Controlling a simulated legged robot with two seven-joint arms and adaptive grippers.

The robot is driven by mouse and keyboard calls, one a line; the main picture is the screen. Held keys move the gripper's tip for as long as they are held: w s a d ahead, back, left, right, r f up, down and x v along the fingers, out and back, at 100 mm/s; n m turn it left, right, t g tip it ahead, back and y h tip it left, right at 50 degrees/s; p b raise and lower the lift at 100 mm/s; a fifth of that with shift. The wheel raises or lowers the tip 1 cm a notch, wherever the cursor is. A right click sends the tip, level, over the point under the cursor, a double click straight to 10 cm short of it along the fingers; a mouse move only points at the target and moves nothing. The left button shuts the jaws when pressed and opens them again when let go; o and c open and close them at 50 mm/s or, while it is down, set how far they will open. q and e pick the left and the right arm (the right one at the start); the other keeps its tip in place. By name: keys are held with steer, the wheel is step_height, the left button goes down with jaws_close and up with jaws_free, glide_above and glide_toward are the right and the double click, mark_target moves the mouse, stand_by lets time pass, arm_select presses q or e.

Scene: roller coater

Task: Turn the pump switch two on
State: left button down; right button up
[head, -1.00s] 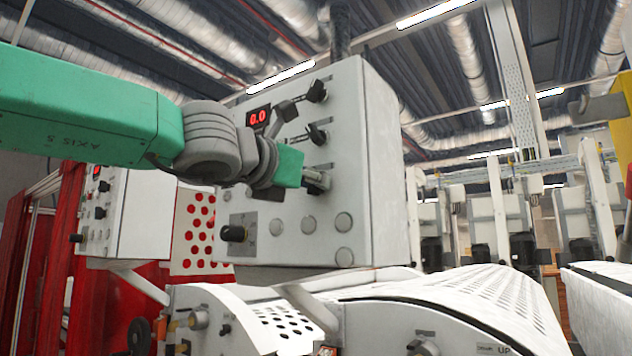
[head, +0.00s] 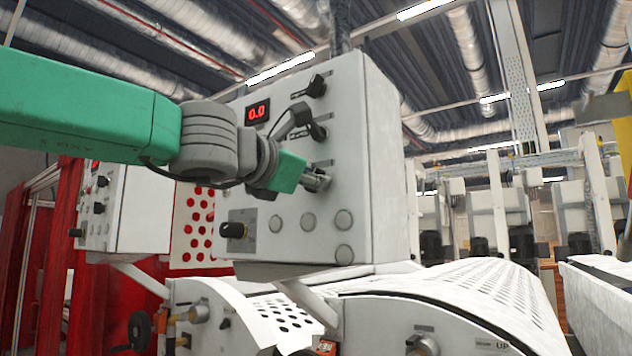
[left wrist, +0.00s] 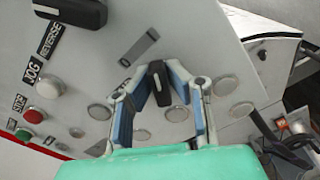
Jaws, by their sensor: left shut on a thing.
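The white control panel (head: 380,160) has a column of black rotary switches on its front: a top one (head: 317,86) and a middle one (head: 318,132), partly covered by a dark part of my arm. My left gripper (head: 318,181) is at the lowest place in that column. In the left wrist view, its blue-padded fingers (left wrist: 160,80) are closed around a black switch knob (left wrist: 160,88). The switch's label is not readable, and the fingers hide most of the knob in the head view. My right gripper is not in view.
A red display (head: 257,112) reads 0.0 at the panel's upper left. A perforated white cover (head: 480,285) lies below right.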

arm_select(q)
steer(key=c, duration=1.5)
jaws_free()
steer(key=shift+s, duration=0.1)
steer(key=shift+c, duration=0.2)
steer(key=shift+s+a, duration=0.1)
steer(key=shift+a, duration=0.05)
steer(key=v, duration=1.2)
